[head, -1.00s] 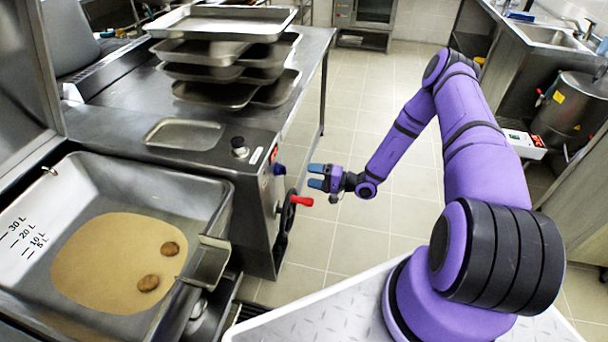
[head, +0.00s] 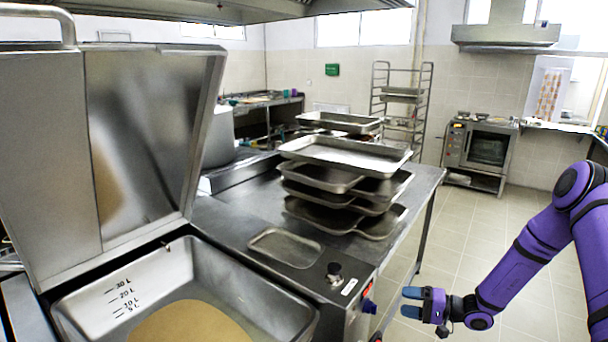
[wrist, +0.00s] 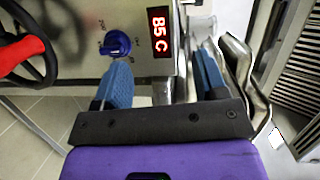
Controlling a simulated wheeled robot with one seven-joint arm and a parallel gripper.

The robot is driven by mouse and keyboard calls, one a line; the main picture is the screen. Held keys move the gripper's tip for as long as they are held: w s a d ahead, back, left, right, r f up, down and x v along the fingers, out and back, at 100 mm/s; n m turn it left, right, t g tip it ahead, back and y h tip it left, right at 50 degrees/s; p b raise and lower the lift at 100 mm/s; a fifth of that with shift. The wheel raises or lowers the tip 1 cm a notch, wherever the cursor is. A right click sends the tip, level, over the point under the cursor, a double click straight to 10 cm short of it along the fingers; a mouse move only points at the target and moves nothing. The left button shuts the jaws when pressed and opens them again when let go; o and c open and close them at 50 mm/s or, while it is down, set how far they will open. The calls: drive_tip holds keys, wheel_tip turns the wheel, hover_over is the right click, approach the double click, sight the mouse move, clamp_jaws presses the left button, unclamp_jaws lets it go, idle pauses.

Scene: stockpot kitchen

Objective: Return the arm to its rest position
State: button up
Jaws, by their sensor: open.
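My purple arm (head: 528,252) reaches in from the right in the head view, its forearm sloping down to the left. My gripper (head: 412,302) has blue fingertips and hangs over the floor beside the front of the steel cooking unit. Beyond the fingers are a blue knob (wrist: 115,43) and a red display (wrist: 159,31) reading 85 C on the unit's front panel.
A tilting pan (head: 255,268) with brown liquid stands at the lower left, its lid (head: 140,130) raised. Stacked trays (head: 345,153) sit on the counter. A red-handled wheel (wrist: 22,50) is close to my gripper in the wrist view. Open tiled floor (head: 470,235) lies toward the oven (head: 485,150).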

drive_tip(key=s+a+r+n+g+h, duration=0.15)
drive_tip(key=s+r, duration=0.25)
drive_tip(key=r, duration=0.5)
drive_tip(key=s+a+r+n+g+h, duration=0.1)
drive_tip(key=s+r+n+g+h, duration=0.15)
drive_tip(key=r, duration=0.75)
drive_tip(key=s+a+r+n+g+h, duration=0.1)
drive_tip(key=s+a+r+g+h, duration=0.2)
drive_tip(key=r, duration=0.6)
drive_tip(key=s+d+r+t+h, duration=0.1)
drive_tip(key=s+r+t+h, duration=0.1)
drive_tip(key=s+r, duration=0.3)
drive_tip(key=s+d+r+t+h, duration=0.2)
drive_tip(key=s+r, duration=0.4)
drive_tip(key=s, duration=0.5)
drive_tip(key=s+d+r+m+t+h, duration=0.1)
drive_tip(key=s+r+h, duration=0.3)
drive_tip(key=s, duration=0.4)
drive_tip(key=shift+s+d+r+t+h, duration=0.15)
drive_tip(key=shift+d+r+t+h, duration=0.25)
drive_tip(key=shift+r, duration=0.5)
